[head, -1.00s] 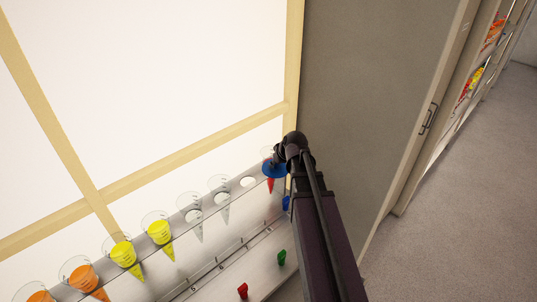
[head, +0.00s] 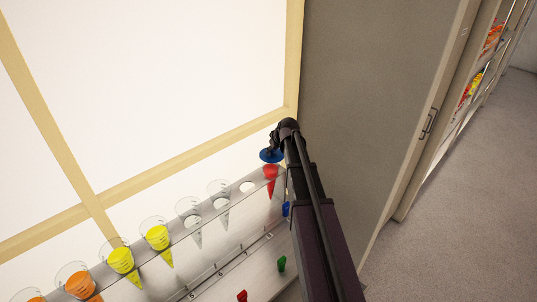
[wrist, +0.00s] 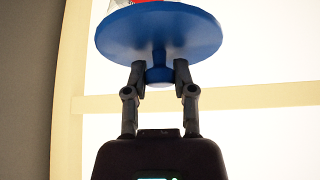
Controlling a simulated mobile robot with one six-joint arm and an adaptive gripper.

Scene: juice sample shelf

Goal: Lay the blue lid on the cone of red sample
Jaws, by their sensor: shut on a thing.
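The blue lid (head: 271,155) is a flat round disc, seen at the upper part of the cone of red sample (head: 271,174), which stands at the right end of the rack. My gripper (head: 274,143) is shut on the lid's knob. In the wrist view, the knob sits between the fingertips (wrist: 159,75) and the lid's disc (wrist: 158,35) spreads beyond them. A bit of red and clear cone shows past the disc at the top edge there. The disc hides the cone's rim, so I cannot tell whether lid and cone touch.
The clear rack shelf (head: 207,234) holds empty, yellow (head: 157,237) and orange (head: 80,284) cones in a row to the left, with an empty hole (head: 247,187) beside the red cone. Green (head: 281,264) and red clips lie below. A grey cabinet panel (head: 370,110) stands close on the right.

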